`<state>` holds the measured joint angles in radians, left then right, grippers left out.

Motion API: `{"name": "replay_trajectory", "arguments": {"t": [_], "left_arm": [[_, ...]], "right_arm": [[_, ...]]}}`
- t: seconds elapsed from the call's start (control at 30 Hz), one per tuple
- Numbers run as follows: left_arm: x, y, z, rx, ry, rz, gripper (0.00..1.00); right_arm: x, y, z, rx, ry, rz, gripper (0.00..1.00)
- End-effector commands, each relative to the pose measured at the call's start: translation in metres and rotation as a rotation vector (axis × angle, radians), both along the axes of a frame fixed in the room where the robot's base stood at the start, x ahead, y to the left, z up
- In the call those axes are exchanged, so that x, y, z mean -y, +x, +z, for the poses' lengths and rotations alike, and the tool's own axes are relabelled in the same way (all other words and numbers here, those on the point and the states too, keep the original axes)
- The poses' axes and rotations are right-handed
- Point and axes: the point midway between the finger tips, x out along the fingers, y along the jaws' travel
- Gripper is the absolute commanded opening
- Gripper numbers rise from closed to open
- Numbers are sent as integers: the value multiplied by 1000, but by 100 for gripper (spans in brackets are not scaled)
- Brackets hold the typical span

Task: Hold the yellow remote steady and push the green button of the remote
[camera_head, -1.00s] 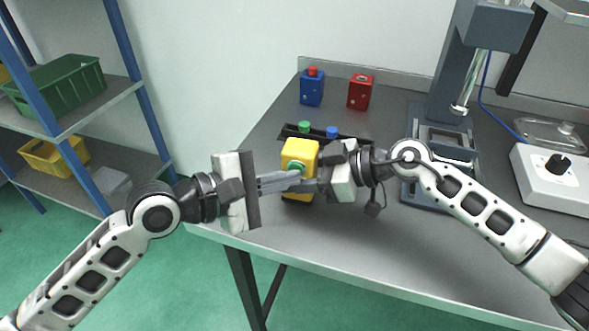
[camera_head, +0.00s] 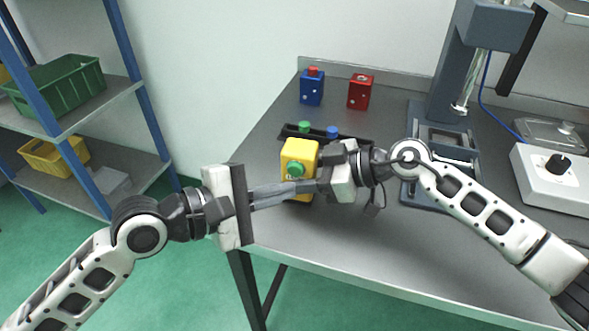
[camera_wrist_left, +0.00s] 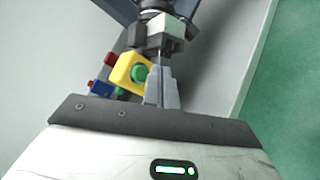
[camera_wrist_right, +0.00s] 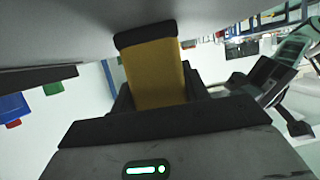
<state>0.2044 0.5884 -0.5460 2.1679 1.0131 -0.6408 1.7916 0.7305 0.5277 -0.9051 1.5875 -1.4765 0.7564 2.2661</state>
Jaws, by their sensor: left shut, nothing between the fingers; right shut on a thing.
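The yellow remote (camera_head: 300,152) stands near the table's left edge, its green button (camera_head: 295,169) facing the left arm's side. It also shows in the left wrist view (camera_wrist_left: 124,70), with the green button (camera_wrist_left: 138,74). My right gripper (camera_head: 326,182) is shut on the remote from the right; in the right wrist view the yellow body (camera_wrist_right: 156,75) sits between its fingers. My left gripper (camera_head: 312,186) is shut and empty. Its fingertips are just below and in front of the green button; whether they touch the remote I cannot tell.
A dark tray (camera_head: 356,139) with a green and a blue button piece lies behind the remote. A blue box (camera_head: 311,91) and a red box (camera_head: 360,93) stand at the back. A grey press (camera_head: 444,120) and a white control box (camera_head: 548,180) are at right. The table front is clear.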

Motion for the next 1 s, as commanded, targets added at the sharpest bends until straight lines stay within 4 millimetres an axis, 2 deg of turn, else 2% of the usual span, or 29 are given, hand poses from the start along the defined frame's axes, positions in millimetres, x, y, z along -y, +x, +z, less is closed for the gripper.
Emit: {"name": "replay_trajectory", "arguments": {"t": [0.2,0.4,1.0], "left_arm": [[-6,-22,-1,-3,0,-1,0],[-9,-37,0,-1,1,-1,0],[-10,-38,0,0,0,0,0]], "right_arm": [[0,0,0,0,0,-1,19],[0,0,0,0,0,-1,19],[0,0,0,0,0,-1,19]]}}
